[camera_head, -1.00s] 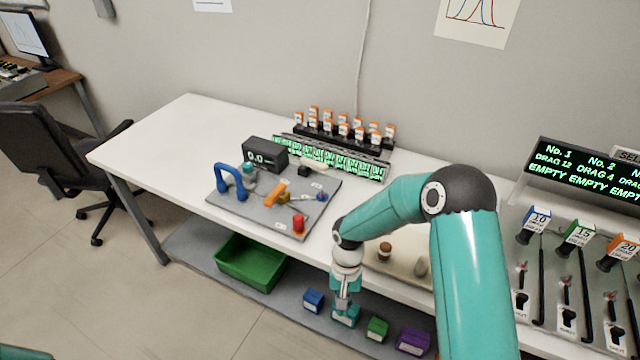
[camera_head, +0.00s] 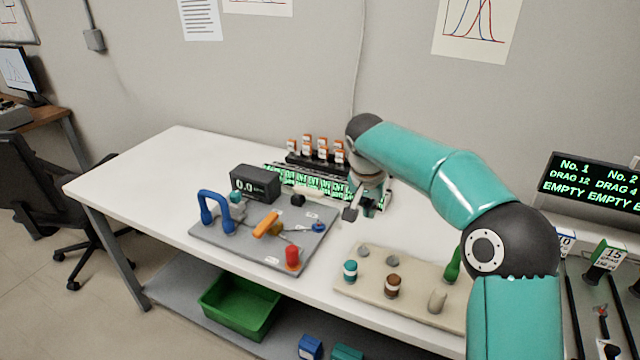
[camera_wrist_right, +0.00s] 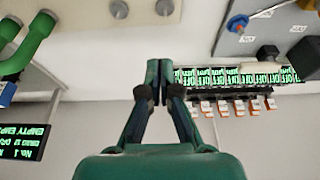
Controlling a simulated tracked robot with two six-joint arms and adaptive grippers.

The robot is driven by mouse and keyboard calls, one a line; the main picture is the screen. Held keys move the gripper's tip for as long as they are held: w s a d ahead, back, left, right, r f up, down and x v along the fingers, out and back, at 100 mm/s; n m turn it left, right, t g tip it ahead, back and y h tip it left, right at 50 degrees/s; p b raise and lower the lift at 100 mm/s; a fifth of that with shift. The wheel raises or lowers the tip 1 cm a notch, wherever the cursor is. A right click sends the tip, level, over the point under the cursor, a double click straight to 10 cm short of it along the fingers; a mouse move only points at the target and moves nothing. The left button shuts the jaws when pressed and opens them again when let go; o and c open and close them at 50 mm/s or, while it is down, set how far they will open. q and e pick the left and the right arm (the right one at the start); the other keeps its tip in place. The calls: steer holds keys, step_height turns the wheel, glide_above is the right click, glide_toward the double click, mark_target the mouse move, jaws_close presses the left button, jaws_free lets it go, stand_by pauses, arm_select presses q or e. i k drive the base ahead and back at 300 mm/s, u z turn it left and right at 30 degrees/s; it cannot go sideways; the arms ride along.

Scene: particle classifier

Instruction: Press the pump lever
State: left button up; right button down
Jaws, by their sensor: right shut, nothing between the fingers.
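A grey board (camera_head: 202,236) on the white table carries a display box reading 0.0 (camera_head: 255,184), an orange lever-like handle (camera_head: 266,225), a blue arched handle (camera_head: 221,208), a red knob (camera_head: 292,257) and a blue knob (camera_head: 319,228). No part is legibly labelled as the pump; the orange handle looks most like a lever. My right gripper (camera_head: 351,213) is shut and empty, over the table just right of the board and apart from the orange handle. Its closed fingers (camera_wrist_right: 159,68) show in the right wrist view. My left gripper is not in view.
A beige tray (camera_head: 350,291) with small jars and a green handle (camera_head: 453,266) lies right of the board. A row of lit green displays (camera_head: 305,182) and orange-capped bottles (camera_head: 310,143) stand behind. A green bin (camera_head: 235,325) is below. The table's left end is clear.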

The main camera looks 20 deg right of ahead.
mark_target(299, 191)
steer(key=i, duration=0.9)
steer(key=u, duration=0.05)
